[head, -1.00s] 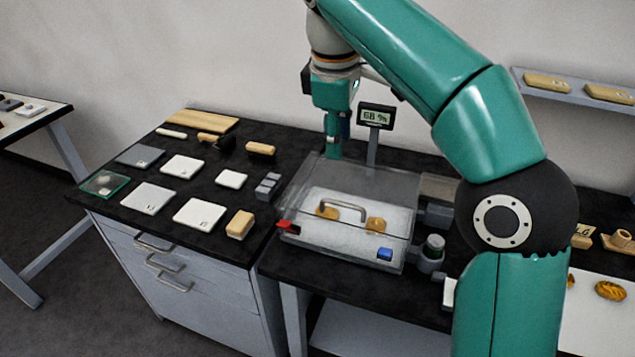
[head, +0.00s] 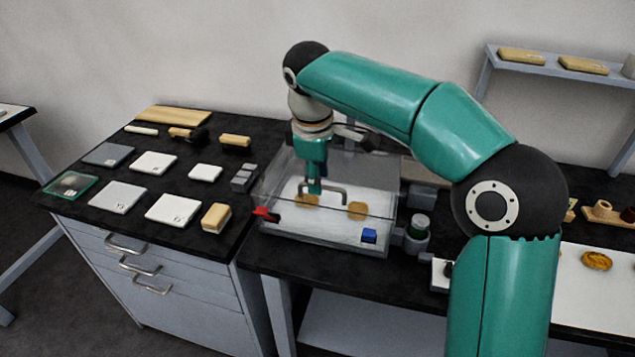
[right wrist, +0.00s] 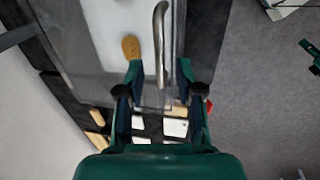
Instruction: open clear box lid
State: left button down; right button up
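The clear box (head: 300,233) stands on the black bench with its lid down. A grey bar handle (head: 343,191) is on the lid; it also shows in the right wrist view (right wrist: 160,45). My right gripper (head: 314,188) points down at the left end of the handle. In the right wrist view my right gripper (right wrist: 160,72) is open, with one finger either side of the handle; contact is not clear. Two gilt pieces, one at left (head: 307,200) and one at right (head: 357,210), and a blue block (head: 369,236) show within the box. My left gripper is out of view.
A red piece (head: 266,215) sits at the box's left front corner. Several pale plates, one being a white plate (head: 173,209), cover the left bench. A wall shelf (head: 545,65) is at upper right.

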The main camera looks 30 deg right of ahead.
jog(key=shift+f, duration=0.55)
grip_shut()
